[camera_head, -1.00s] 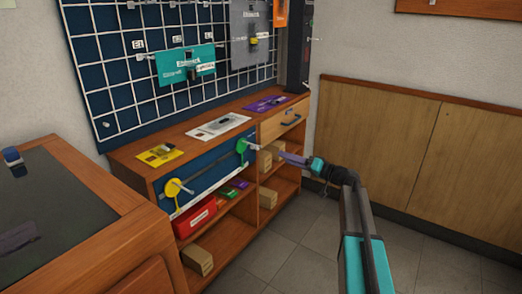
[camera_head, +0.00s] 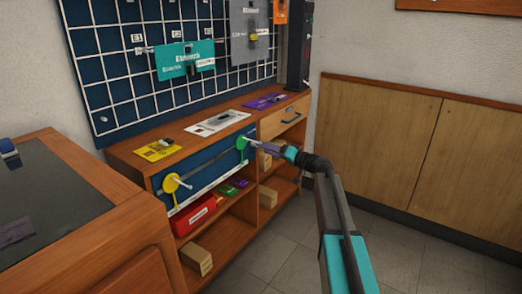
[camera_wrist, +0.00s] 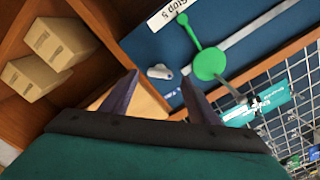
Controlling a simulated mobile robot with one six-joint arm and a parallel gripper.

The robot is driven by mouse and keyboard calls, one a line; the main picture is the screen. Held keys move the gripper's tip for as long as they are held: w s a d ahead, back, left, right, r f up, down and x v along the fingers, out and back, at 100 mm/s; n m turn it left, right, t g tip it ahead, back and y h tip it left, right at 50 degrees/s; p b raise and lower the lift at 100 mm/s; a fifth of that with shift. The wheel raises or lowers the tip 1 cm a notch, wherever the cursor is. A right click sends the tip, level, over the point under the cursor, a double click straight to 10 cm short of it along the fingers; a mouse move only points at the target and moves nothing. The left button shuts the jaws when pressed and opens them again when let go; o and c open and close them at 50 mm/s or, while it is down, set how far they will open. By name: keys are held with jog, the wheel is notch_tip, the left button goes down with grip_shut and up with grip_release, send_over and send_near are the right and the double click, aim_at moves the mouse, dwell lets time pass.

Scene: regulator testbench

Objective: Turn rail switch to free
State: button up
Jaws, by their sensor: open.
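A rail runs along the blue front panel (camera_head: 207,166) of the wooden cabinet. A green disc-shaped switch (camera_head: 241,143) with a pale peg sits toward its right end, and a yellow one (camera_head: 171,184) sits toward its left end. I cannot tell which is the rail switch. My gripper (camera_head: 271,147) is close to the green switch, pointing at it from the right. In the wrist view my gripper (camera_wrist: 158,88) is open with nothing between its fingers. The green switch (camera_wrist: 209,64) is just beyond the right finger, with a "Stop 5" label (camera_wrist: 166,14) above.
Shelves below hold a red box (camera_head: 195,215) and cardboard boxes (camera_head: 197,258). Yellow, white and purple cards (camera_head: 264,101) lie on the cabinet top. A wire grid (camera_head: 120,75) stands behind. A dark-topped wooden desk (camera_head: 100,225) is at the left; floor at the right is clear.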

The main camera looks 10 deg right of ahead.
jog(key=shift+b+x, duration=0.3)
jog(key=shift+x, duration=1.2)
jog(key=shift+c, duration=0.5)
jog(key=c, duration=1)
jog(key=shift+o, duration=0.3)
